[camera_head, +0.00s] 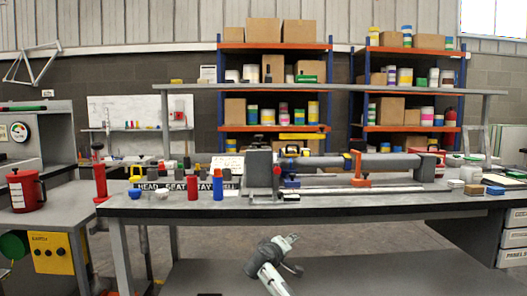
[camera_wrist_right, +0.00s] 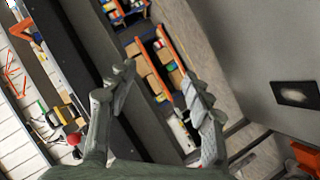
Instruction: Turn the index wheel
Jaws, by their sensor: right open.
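I cannot make out an index wheel for certain in either view. On the bench in the head view, a long fixture has a dark grey block (camera_head: 258,172) at its left end and a horizontal grey tube (camera_head: 395,160). A red ball knob (camera_head: 277,170) stands at the block's front. An orange clamp (camera_head: 359,172) sits on the fixture. My right gripper (camera_wrist_right: 163,85) is open and empty in the right wrist view, its two grey fingers apart. A red ball (camera_wrist_right: 73,139) shows left of it. A grey-white arm part of mine (camera_head: 272,265) shows below the bench in the head view.
Red and blue cylinders (camera_head: 218,185) stand at the bench's front edge, left of the fixture. A red can (camera_head: 25,190) and a yellow box (camera_head: 52,252) are at the left. Stocked orange shelves (camera_head: 272,128) stand behind. Open floor shows under the bench.

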